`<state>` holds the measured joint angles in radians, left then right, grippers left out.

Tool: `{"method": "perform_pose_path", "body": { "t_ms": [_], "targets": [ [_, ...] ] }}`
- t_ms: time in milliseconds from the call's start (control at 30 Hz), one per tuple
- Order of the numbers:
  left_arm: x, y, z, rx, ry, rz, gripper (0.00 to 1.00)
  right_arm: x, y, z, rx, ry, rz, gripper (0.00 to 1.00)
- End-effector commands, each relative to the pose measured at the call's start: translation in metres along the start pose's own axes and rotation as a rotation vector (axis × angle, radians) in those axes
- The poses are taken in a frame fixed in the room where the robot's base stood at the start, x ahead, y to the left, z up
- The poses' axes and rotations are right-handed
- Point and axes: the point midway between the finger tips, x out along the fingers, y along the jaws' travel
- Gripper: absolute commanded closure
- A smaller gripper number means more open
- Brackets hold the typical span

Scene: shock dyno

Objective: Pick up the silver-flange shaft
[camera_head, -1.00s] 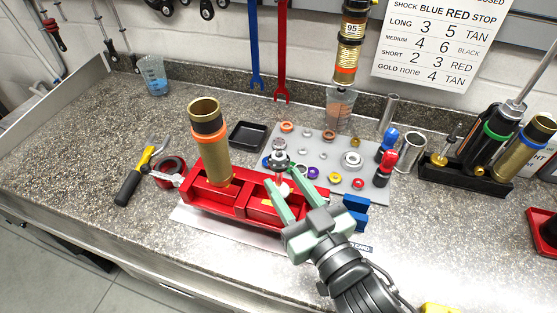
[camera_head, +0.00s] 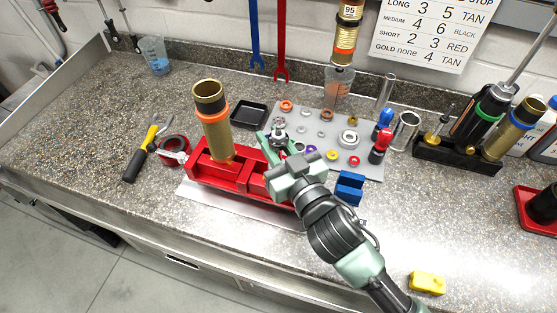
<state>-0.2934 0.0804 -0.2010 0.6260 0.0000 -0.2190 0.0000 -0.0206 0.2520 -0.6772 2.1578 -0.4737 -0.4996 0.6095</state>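The silver-flange shaft (camera_head: 279,136), as I take it, stands upright at the right part of the red vise block (camera_head: 222,178). Only its silver top shows; its lower part is hidden behind my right gripper. My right gripper (camera_head: 275,145) reaches in from the front right, its green fingers on either side of the shaft. The fingers look spread, but contact with the shaft is unclear. My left gripper is not in view.
A gold cylinder with an orange band (camera_head: 214,130) stands in the left of the red block. Behind is a grey mat (camera_head: 375,170) with several rings. Blue blocks (camera_head: 349,188) lie to the right. A black rack (camera_head: 455,156) holds shocks.

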Motion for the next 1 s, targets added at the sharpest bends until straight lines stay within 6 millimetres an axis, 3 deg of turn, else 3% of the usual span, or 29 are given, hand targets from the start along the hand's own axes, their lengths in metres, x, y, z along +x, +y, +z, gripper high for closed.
{"method": "perform_pose_path", "body": {
  "t_ms": [367,567,767,1000],
  "targets": [
    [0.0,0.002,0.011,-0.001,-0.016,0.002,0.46,0.0,0.0,-0.001,0.0,0.002,0.0,1.0],
    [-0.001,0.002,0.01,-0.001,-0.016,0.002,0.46,0.0,0.0,-0.012,0.001,0.005,0.0,1.0],
    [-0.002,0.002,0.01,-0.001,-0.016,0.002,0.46,0.0,0.0,-0.044,0.0,0.01,0.0,1.0],
    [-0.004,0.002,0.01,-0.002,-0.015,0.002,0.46,0.0,0.0,-0.104,0.001,0.013,-0.001,1.0]
  ]
}}
